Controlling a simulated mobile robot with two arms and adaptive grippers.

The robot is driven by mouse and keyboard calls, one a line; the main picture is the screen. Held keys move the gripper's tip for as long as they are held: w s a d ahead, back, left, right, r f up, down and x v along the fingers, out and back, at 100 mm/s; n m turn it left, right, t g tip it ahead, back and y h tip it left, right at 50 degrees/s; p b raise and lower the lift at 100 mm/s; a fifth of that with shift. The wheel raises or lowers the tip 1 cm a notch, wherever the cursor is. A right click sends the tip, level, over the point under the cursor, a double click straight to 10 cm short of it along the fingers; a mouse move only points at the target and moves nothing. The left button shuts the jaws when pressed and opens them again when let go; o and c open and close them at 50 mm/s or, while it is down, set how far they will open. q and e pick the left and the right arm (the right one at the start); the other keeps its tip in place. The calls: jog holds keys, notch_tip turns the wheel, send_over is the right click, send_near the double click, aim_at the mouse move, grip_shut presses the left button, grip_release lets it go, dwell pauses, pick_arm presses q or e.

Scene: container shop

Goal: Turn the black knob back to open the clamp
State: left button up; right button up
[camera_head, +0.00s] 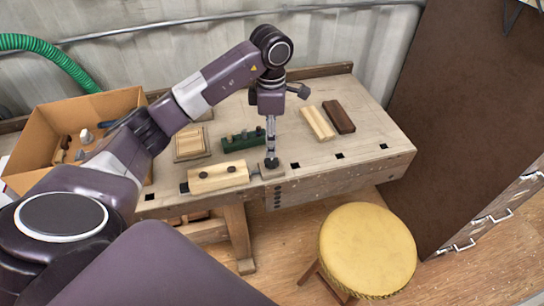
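The black knob (271,163) sits on a small clamp base (267,173) near the front edge of the wooden workbench (350,168). A light wooden block (218,177) lies just left of it, with a dark piece at its left end. My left gripper (271,154) points straight down right above the knob, and its fingertips are at or very near it. The fingers look narrow and close together from here, and I cannot tell whether they grip the knob. The clamp's jaw is too small to read. My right gripper is not in view.
A green tool (242,140) and a stacked wooden piece (190,144) lie behind the clamp. A light block (314,123) and a dark block (339,117) lie to the right. A cardboard box (112,104) with tools stands left. A yellow stool (367,248) stands in front.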

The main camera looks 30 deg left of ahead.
aim_at(272, 160)
pick_arm(q)
notch_tip(272, 160, down, 7)
jog(key=shift+d+f+p, duration=0.1)
jog(key=shift+f+p, duration=0.1)
jog(key=shift+p, duration=0.35)
jog(key=shift+c, duration=0.2)
jog(key=c, duration=1.1)
